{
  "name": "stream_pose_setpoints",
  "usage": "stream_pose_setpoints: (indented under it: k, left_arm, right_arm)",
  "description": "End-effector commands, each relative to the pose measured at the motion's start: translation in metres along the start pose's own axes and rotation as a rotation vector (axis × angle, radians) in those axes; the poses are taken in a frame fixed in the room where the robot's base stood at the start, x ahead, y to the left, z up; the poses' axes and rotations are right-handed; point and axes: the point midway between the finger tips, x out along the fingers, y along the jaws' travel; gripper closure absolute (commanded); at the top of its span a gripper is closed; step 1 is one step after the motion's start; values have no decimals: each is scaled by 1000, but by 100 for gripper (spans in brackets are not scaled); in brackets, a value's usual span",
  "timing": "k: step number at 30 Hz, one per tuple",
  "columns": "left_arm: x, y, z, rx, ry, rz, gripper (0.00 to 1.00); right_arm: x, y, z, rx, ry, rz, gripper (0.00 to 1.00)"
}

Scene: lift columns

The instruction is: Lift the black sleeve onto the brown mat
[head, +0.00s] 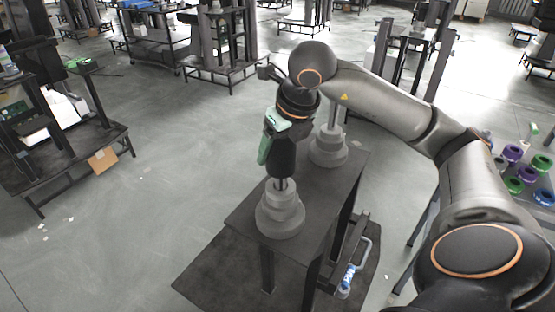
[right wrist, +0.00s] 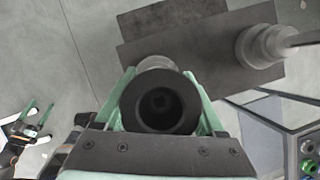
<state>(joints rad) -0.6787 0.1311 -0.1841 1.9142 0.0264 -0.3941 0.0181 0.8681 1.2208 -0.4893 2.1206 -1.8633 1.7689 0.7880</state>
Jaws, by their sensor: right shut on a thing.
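My right gripper (head: 276,138) is shut on the black sleeve (head: 282,160), which is upright over the nearer grey stepped base (head: 280,212). A short dark length of post shows between sleeve and base; I cannot tell how far the post reaches inside. In the right wrist view the sleeve (right wrist: 160,102) is a thick black ring between the green fingers, its hollow dark. My left gripper (right wrist: 35,112) is open and empty at the left of that view, away from the sleeve.
Both bases stand on a narrow dark table (head: 250,215). The farther base (head: 328,148) carries a tall grey post close behind my right gripper. A blue-and-white item (head: 347,278) hangs at the table's right side. Coloured rings (head: 513,153) sit at the far right.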

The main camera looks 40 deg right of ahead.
Motion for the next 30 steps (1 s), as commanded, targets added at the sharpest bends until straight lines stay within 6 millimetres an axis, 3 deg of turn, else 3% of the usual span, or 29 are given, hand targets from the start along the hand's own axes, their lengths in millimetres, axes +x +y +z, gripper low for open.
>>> stream_pose_setpoints:
  k: [1, 18, 30]
  left_arm:
    - [-2, 0, -2, 0, 0, 0, 0]
    - [-16, 1, -17, 0, 0, 0, 0]
    - [-25, 2, -27, 0, 0, 0, 0]
  right_arm:
    - [-12, 0, 7, 1, -11, 3, 95]
    - [-97, 0, 41, 1, -7, 1, 95]
    - [-124, 0, 52, 2, -4, 0, 95]
